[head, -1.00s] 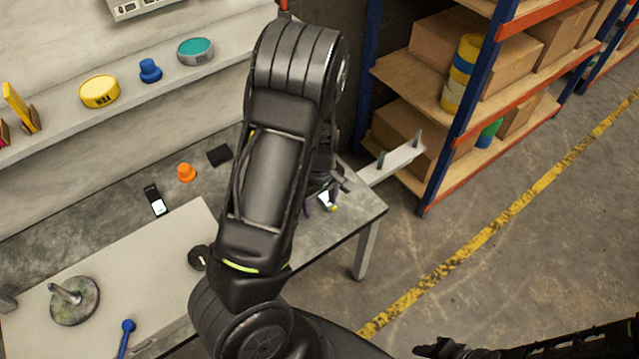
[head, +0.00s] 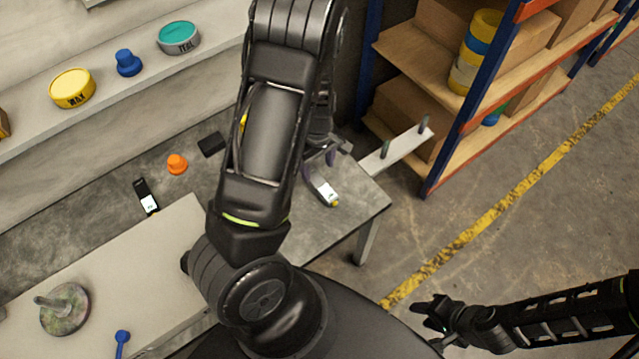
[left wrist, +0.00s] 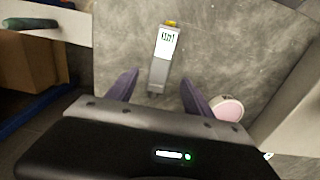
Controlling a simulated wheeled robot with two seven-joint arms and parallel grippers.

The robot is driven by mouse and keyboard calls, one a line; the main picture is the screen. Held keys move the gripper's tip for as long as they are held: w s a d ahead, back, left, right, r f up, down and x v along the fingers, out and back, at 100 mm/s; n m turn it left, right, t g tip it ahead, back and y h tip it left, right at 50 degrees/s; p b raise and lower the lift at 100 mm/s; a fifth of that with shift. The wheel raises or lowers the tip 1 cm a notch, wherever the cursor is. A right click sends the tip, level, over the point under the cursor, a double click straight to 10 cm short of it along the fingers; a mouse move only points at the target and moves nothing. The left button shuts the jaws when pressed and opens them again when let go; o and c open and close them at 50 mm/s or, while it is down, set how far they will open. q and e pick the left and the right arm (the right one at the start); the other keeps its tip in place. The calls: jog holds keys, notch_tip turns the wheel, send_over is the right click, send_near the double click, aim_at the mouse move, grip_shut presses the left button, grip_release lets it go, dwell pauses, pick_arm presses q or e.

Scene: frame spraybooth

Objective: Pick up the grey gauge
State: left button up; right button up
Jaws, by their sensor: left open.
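The grey gauge (left wrist: 162,62), with a white display and a yellow tip, lies flat on the grey tabletop in the left wrist view. It also shows in the head view (head: 327,192), near the table's right end. My left gripper (left wrist: 158,92) is open, its two purple fingers apart on either side of the gauge's near end in the picture. No contact is visible. In the head view my left gripper (head: 320,162) is partly hidden by my arm. My right gripper (head: 435,320) is far from the gauge at lower right, too dark to read.
A black gauge-like device (head: 147,197), an orange knob (head: 177,164) and a black block (head: 213,144) lie on the table to the left. A pale round disc (left wrist: 228,108) is beside the right finger. A loaded shelf rack (head: 450,130) stands behind at right.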

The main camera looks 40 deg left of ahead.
aim_at(319, 182)
pick_arm(q)
jog(key=shift+f, duration=0.65)
notch_tip(319, 182, down, 5)
jog(key=shift+d+f, duration=0.15)
dwell(0.4)
grip_shut()
dwell(0.6)
